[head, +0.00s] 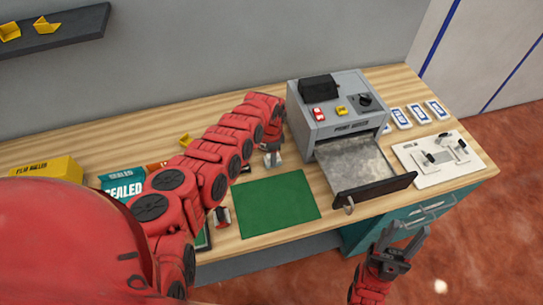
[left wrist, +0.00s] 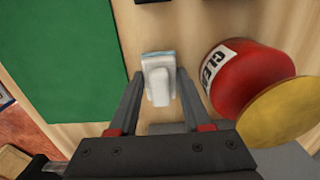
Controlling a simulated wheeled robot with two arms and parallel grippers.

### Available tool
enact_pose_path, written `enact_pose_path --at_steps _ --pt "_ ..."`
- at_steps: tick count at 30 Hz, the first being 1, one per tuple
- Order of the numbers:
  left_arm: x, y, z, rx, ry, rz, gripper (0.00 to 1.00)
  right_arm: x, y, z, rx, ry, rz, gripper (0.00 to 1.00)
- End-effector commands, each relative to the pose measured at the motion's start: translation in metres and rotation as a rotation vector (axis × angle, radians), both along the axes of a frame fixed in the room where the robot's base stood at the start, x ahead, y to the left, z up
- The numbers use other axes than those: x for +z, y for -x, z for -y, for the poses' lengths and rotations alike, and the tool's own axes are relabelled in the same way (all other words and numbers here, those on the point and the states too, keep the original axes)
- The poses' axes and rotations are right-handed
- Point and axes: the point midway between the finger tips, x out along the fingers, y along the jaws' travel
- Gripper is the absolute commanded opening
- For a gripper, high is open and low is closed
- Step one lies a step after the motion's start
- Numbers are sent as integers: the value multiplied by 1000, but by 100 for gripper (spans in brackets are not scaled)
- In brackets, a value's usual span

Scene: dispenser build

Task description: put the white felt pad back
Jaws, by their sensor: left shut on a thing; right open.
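A small white block with a pale blue edge (left wrist: 158,80), which looks like the white felt pad, sits between the fingers of my left gripper (left wrist: 160,92) in the left wrist view. That gripper is shut on it. In the head view my left gripper (head: 271,148) is low over the wooden bench, behind the green mat (head: 276,205) and left of the grey machine (head: 325,130). Whether the pad touches the bench I cannot tell. My right gripper (head: 402,240) is open and empty, in front of the bench below the machine's open drawer (head: 372,190).
A red can with a yellowish lid (left wrist: 245,75) stands close right of my left gripper in the left wrist view. A white board with dark fittings (head: 440,158) and blue-white cards (head: 417,113) lie right of the machine. Boxes (head: 120,187) stand at left. The green mat is clear.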

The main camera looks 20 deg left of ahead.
Motion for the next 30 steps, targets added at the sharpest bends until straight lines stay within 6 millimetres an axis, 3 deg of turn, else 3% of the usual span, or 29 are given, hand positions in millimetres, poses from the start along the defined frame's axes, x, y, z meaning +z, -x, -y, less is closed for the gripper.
enact_pose_path --at_steps 21,22,27,30 --pt "-12 0 0 0 0 0 0 -11 0 0 0 0 0 50" --pt "-11 0 0 0 0 0 52 -10 0 0 0 0 0 50" --pt "-11 0 0 0 0 0 83 -10 0 0 0 0 0 50" --pt "-11 0 0 0 0 0 84 -10 0 0 0 0 0 50"
